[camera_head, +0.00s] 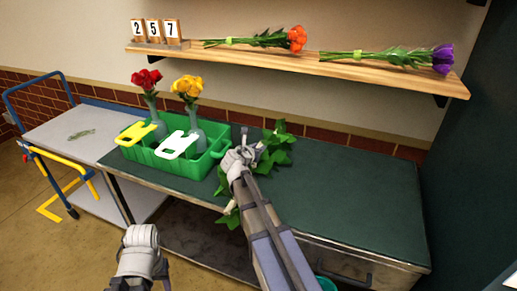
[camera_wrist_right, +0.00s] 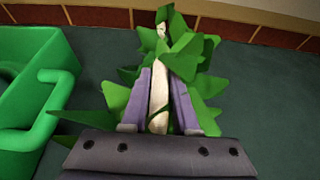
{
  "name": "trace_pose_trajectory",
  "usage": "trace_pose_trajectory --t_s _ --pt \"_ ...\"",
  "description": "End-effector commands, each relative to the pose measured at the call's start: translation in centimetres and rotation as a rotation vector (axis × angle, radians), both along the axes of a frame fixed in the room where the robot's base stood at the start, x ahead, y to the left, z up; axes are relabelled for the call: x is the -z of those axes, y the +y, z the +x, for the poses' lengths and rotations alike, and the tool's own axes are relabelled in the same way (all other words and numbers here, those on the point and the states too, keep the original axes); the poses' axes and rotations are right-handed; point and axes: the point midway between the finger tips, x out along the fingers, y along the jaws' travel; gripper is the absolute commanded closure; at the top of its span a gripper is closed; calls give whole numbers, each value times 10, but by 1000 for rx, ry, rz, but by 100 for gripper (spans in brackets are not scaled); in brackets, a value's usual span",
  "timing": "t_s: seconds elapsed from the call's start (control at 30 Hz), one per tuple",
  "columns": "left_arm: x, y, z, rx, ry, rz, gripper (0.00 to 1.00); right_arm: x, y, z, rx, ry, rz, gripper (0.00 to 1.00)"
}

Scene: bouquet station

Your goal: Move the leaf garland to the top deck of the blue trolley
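The leaf garland (camera_head: 277,150), a bunch of green leaves on a pale stem, lies on the dark green worktop right of the green crate, with some leaves over the front edge. My right gripper (camera_head: 243,150) is at it. In the right wrist view, the fingers (camera_wrist_right: 160,90) press both sides of the pale stem, with leaves (camera_wrist_right: 185,62) around and beyond. My left arm's end (camera_head: 142,245) is low in front of the worktop; its fingers cannot be made out. The blue trolley (camera_head: 70,133) stands at the left; its grey top deck bears a flat green leaf mark.
The green crate (camera_head: 168,163) holds vases with red and yellow flowers and a yellow and a white tag; its wall (camera_wrist_right: 40,85) is close left of my right gripper. A wooden shelf (camera_head: 290,62) above carries two bouquets and number blocks. The worktop's right part is clear.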

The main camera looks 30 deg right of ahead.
Motion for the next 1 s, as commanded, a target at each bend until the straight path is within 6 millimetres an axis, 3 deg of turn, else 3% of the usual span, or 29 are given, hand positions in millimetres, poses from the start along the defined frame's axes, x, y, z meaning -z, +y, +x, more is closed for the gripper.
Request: trace_pose_trajectory --t_s 0.03,0.2,0.53,1.0 --pt "0 0 0 0 0 0 45 -1 0 0 0 0 0 65" --pt "-1 0 0 0 0 0 45 -1 0 0 0 0 0 46" --pt "-6 0 0 0 0 0 45 -6 0 0 0 0 0 45" --pt "-40 0 0 -1 0 0 45 -40 62 -55 -2 0 0 45"
